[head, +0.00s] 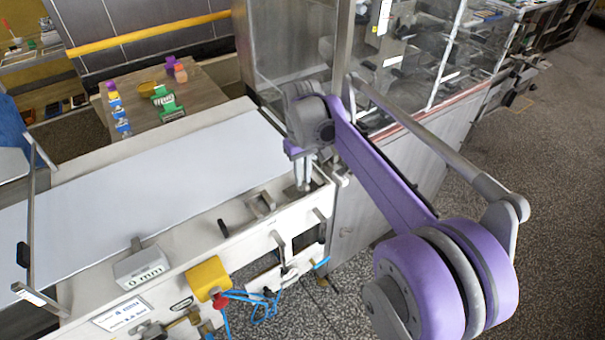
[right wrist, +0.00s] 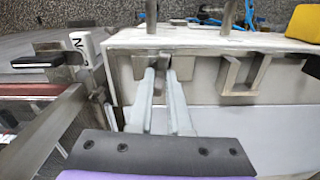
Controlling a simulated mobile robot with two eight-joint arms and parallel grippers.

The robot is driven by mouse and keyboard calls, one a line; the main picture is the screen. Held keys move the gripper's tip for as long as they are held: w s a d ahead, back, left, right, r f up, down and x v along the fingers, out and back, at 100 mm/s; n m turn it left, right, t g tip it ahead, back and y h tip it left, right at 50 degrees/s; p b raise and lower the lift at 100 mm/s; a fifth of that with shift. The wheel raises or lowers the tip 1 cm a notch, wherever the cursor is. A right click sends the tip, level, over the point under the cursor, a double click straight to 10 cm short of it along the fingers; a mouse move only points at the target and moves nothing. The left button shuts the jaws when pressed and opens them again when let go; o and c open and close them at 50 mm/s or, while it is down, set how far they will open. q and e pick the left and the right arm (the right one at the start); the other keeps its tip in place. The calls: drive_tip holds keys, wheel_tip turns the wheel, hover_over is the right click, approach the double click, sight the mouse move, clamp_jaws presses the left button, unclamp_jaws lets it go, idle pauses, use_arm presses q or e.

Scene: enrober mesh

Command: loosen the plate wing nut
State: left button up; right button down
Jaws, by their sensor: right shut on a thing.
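My right gripper (head: 303,184) reaches down to the near right corner of the white conveyor machine (head: 190,235). Its two pale fingers also show in the right wrist view (right wrist: 161,78), with their tips close together at a small grey metal part, which I take to be the plate wing nut (right wrist: 159,57). The gripper is shut on it. The fingers hide most of the nut, and its wings cannot be made out clearly. In the head view the nut is hidden behind the fingers. My left gripper is not in view.
A metal bracket (head: 262,204) stands beside the gripper on the machine's edge. A yellow block (head: 207,278) and blue hoses (head: 262,304) are at the machine's front. A clear-walled cabinet (head: 400,60) stands close behind my right arm. A wooden table (head: 200,100) holds small coloured items.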

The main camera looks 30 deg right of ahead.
sight(303, 179)
drive_tip(key=shift+n, duration=0.7)
drive_tip(key=c, duration=0.9)
unclamp_jaws()
wheel_tip(303, 179, up, 11)
drive_tip(key=shift+f+p, duration=0.1)
drive_tip(key=shift+p, duration=0.45)
drive_tip(key=shift+s, duration=0.1)
